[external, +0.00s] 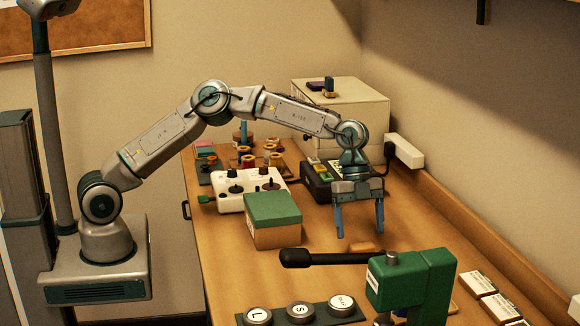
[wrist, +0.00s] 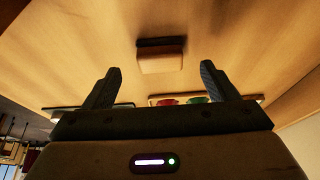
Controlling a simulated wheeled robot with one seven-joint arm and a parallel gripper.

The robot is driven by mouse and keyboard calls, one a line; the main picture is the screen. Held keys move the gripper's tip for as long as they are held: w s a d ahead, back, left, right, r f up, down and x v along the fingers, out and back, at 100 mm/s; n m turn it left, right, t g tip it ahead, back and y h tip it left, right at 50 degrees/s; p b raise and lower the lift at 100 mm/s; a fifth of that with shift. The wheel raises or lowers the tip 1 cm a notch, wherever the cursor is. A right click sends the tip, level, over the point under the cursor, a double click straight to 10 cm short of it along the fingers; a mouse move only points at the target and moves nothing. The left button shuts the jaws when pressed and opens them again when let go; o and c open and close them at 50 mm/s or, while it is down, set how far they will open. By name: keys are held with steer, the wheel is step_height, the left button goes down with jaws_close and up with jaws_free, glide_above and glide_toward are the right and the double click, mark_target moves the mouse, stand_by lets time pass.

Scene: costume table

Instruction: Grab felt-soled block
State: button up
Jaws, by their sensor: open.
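A small tan wooden block with a dark layer along one side, which looks like the felt-soled block (wrist: 161,60), lies on the table in the wrist view. It is ahead of and between my fingers, apart from both. In the external view a small tan block (external: 362,247), apparently the same one, lies on the table just beyond the black press handle. My gripper (external: 359,222) is open and empty, pointing down above the block. Its two spread fingers also show in the wrist view (wrist: 159,80). The felt layer cannot be made out in the external view.
A green press (external: 428,282) with a long black handle (external: 335,258) stands in front of the block. A green-lidded box (external: 272,220) is to its left. Small labelled boxes (external: 476,283) lie at right. Bare table lies right of my gripper.

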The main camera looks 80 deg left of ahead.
mark_target(362, 244)
steer(key=x, duration=0.4)
steer(key=shift+d, duration=0.2)
steer(key=c, duration=1.1)
